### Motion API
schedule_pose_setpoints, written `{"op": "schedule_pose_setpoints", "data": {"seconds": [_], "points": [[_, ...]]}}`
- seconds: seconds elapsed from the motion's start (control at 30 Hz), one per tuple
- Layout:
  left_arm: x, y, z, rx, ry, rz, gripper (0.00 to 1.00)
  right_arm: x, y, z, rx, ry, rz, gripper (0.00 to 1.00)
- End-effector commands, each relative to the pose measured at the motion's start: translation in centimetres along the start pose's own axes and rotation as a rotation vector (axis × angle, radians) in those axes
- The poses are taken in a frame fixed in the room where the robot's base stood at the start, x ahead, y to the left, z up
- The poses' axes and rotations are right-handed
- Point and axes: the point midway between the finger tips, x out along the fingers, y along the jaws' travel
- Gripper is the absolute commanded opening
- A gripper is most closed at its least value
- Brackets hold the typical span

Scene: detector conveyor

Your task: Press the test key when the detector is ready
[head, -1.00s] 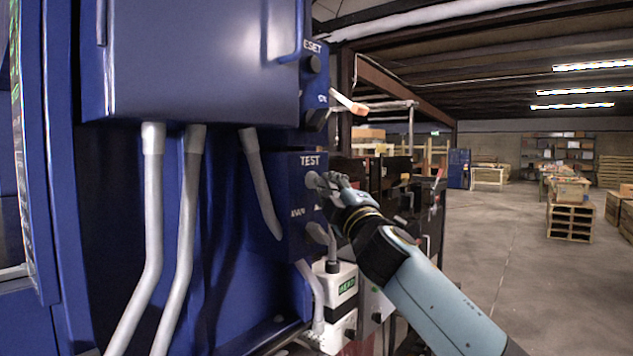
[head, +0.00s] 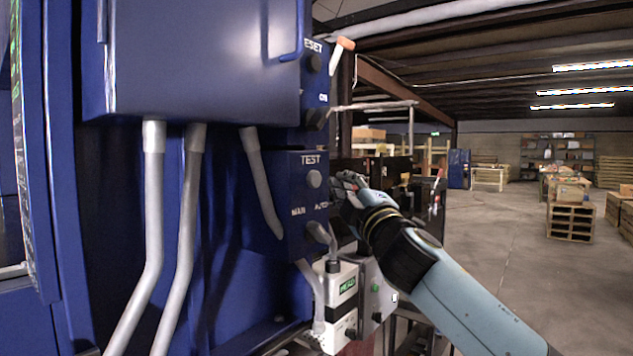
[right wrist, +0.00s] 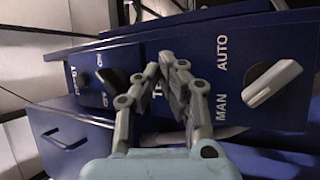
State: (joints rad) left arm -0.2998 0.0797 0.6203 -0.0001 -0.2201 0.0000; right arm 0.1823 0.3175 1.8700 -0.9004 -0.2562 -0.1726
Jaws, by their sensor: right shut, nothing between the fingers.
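The test key (head: 314,179) is a round grey button below the TEST label on a blue control box (head: 287,222). In the head view my right gripper (head: 341,184) is shut and empty, just right of the key, with a small gap between them. In the right wrist view the shut fingers (right wrist: 166,66) cover most of the TEST label and hide the key. A grey MAN/AUTO selector (head: 318,232) sits below the key; it also shows in the right wrist view (right wrist: 272,85). A small green lamp (head: 375,288) is lit on a grey box. My left gripper is out of view.
A RESET button (head: 313,63) sits on the upper blue box, with an orange-tipped lever (head: 342,46) beside it. Grey conduits (head: 152,220) run down the blue housing. A white box with a green label (head: 347,286) stands below. Open floor (head: 500,255) lies right.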

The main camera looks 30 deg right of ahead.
Motion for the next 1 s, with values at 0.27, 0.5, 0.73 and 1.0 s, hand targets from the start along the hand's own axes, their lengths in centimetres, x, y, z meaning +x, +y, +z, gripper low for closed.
{"op": "schedule_pose_setpoints", "data": {"seconds": [0.27, 0.5, 0.73, 1.0], "points": [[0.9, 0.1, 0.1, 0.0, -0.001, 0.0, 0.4, -2.3, 1.0, 1.2, -0.003, 0.002, -0.001, 0.0], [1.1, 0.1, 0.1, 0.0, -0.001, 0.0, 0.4, -3.0, 1.5, 1.5, 0.001, 0.002, -0.001, 0.0], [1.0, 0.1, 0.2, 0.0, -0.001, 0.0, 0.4, -2.9, 1.6, 1.5, 0.001, 0.001, -0.001, 0.0], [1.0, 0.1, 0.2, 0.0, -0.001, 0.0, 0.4, -2.9, 1.5, 1.5, 0.001, 0.001, -0.001, 0.0]]}}
